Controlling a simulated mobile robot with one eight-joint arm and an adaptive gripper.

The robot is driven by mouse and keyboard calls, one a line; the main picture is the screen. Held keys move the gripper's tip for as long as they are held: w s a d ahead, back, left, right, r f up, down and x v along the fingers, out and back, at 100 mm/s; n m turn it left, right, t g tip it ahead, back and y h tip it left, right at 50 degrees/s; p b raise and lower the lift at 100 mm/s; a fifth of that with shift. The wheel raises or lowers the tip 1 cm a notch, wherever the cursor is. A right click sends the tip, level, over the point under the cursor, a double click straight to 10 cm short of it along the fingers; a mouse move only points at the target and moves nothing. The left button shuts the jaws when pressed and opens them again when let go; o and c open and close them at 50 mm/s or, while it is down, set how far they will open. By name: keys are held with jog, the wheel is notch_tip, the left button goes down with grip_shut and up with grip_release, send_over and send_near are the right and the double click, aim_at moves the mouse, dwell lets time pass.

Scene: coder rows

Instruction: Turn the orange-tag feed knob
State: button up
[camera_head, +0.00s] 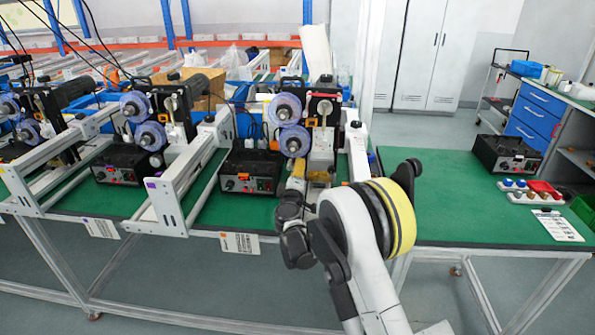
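An orange-tagged card (240,243) hangs on the front edge of the green table, below one coder station. Behind it on the table sits that station's black control box (250,172), with a red-lit panel and small controls on its front. The feed knob is too small to make out surely among them. My arm reaches in from the bottom right, and its dark gripper (290,213) is in front of the table, just right of this box and apart from it. The fingers are small and dark, so their opening cannot be told.
A similar station with a black box (122,165) and a purple-tagged card (102,228) stands to the left. Pale metal rails (172,203) flank the boxes. On the right table are another black box (505,154) and a tray of coloured knobs (530,192). Green tabletop between is clear.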

dwell(0.4)
jog(key=o, duration=1.2)
jog(key=s, duration=1.2)
jog(key=shift+a, duration=0.25)
